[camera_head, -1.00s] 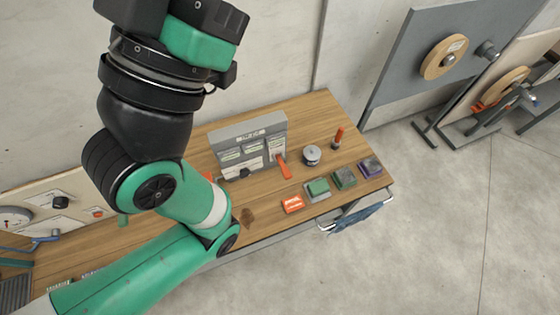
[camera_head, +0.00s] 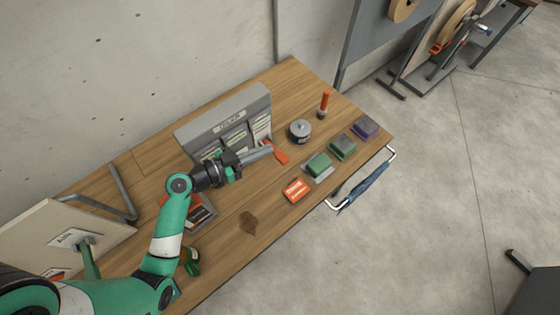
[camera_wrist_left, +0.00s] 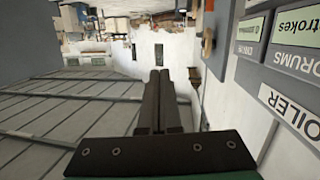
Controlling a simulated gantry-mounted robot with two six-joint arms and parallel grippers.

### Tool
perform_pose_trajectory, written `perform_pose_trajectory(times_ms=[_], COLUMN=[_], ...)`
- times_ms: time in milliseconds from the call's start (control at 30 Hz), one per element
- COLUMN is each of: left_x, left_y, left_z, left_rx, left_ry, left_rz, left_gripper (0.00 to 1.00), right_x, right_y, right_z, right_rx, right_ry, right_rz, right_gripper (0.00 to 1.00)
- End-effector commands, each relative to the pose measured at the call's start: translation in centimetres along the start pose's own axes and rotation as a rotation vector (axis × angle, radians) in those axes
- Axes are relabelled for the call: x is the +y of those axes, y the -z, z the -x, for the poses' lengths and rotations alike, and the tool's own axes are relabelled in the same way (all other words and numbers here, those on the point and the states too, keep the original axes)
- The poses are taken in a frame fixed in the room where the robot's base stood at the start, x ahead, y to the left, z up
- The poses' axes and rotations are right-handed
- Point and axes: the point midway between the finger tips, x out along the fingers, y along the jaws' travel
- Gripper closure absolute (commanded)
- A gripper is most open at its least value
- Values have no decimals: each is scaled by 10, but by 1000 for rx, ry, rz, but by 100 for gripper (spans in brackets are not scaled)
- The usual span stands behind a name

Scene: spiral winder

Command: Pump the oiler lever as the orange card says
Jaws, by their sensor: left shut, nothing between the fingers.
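My left gripper (camera_head: 268,152) is shut and empty, low over the bench in front of the grey card rack (camera_head: 222,118). Its tips are close to an orange strip (camera_head: 281,157) at the rack's right end; I cannot tell whether they touch. In the left wrist view the shut fingers (camera_wrist_left: 160,78) hold nothing, and an upside-down OILER label (camera_wrist_left: 290,110) shows at the right. A red-orange upright handle (camera_head: 325,101) on a small dark base may be the oiler lever. An orange block with white marking (camera_head: 295,190) lies at the bench front. My right gripper is out of view.
A round grey metal can (camera_head: 300,131) stands between rack and handle. Green (camera_head: 319,165), dark green (camera_head: 343,147) and purple (camera_head: 365,128) blocks line the front right. A tilted board (camera_head: 60,235) stands at left. A rail with a blue cloth (camera_head: 367,187) hangs at the edge.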

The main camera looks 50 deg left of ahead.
Motion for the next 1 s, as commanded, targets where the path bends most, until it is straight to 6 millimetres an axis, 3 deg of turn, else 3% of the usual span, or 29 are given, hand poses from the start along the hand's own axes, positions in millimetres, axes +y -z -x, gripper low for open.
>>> perform_pose_trajectory(times_ms=[33, 100, 200, 667, 900, 1000], left_x=[-7, -14, -22, -27, -30, -31], left_y=[-37, -62, -77, -77, -86, -79], left_z=[10, 22, 32, 31, 6, -14], left_rx=[-28, -50, -61, -58, -56, -58], left_ry=[37, 76, 113, 122, 120, 117], left_rz=[43, 81, 107, 104, 98, 102], left_gripper=[100, 100, 100, 100, 100, 100], right_x=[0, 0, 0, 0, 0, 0], right_y=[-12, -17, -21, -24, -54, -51], right_z=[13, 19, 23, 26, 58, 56], right_rx=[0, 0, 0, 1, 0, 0], right_ry=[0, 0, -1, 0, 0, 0], right_rz=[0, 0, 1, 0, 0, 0], right_gripper=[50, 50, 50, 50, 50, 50])
